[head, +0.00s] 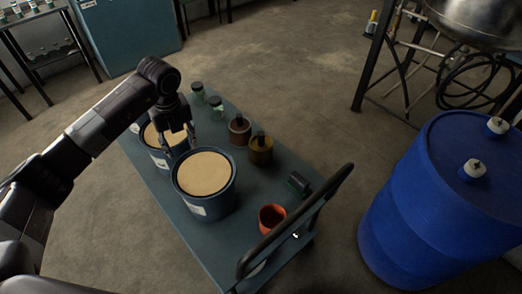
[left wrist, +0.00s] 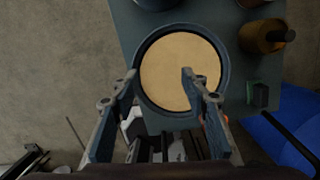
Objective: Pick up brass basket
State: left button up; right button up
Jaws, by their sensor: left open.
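A brass-coloured vessel with a dark knob on top (head: 261,151) stands on the blue-green cart, right of the nearer blue tub. It best fits the brass basket, though I see no basket weave or handle. It also shows at the upper right of the left wrist view (left wrist: 262,36). My left gripper (head: 179,143) is open and empty, above the cart near the two tubs. In the left wrist view its spread fingers (left wrist: 160,77) overlap the nearer tub's tan top. The gripper is apart from the brass vessel. My right gripper is not seen.
The cart (head: 167,187) holds two blue tubs with tan tops, near (head: 204,173) and far (head: 159,136). A brown vessel (head: 239,131), green jars (head: 216,106), a dark jar (head: 298,183) and an orange cup (head: 271,217) stand there too. A blue drum (head: 420,215) stands right.

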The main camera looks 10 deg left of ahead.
aim_at(260, 145)
jog(key=i+l, duration=0.35)
jog(key=l, duration=0.15)
jog(key=i+l, duration=0.4)
jog(key=l, duration=0.1)
